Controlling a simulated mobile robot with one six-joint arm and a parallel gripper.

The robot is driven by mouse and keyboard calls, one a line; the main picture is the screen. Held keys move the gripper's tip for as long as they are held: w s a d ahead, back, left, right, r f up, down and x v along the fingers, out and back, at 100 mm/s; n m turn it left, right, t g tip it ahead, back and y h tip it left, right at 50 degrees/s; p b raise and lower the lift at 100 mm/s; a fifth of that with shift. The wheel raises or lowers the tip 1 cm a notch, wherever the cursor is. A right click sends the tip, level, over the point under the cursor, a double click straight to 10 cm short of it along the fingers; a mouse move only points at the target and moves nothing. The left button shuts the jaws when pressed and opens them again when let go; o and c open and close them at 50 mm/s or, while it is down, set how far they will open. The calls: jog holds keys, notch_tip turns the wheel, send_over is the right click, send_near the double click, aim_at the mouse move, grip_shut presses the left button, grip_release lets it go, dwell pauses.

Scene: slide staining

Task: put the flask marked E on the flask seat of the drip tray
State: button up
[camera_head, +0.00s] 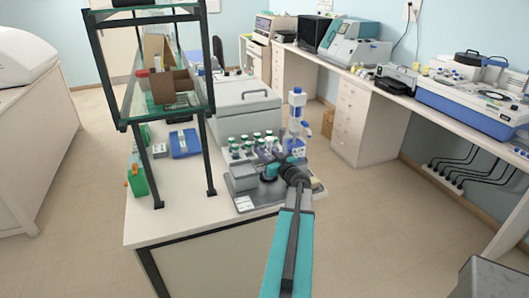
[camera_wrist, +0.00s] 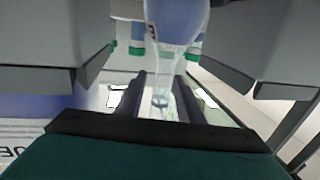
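A clear flask with blue-violet liquid (camera_wrist: 176,18) fills the top middle of the wrist view. A dark mark shows on its side, too partial to read surely as E. Its clear neck (camera_wrist: 162,92) lies between the two dark fingers of my gripper (camera_wrist: 161,80). Contact on both sides of the neck cannot be made out. In the head view my gripper (camera_head: 272,168) is over the front right of the bench, just in front of several green-capped bottles (camera_head: 250,143). The flask cannot be picked out there. I cannot make out the drip tray's flask seat.
A blue-and-white stand (camera_head: 297,125) rises just behind my gripper. A grey block (camera_head: 241,178) is to its left. A black-framed shelf (camera_head: 150,100) stands at the bench's left. A large grey box (camera_head: 245,105) is behind the bottles. The bench front left (camera_head: 180,222) is clear.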

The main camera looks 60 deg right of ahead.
jog(key=shift+r, duration=0.1)
jog(key=b+v, duration=0.3)
jog(key=v, duration=0.9)
jog(key=shift+r, duration=0.35)
dwell(0.7)
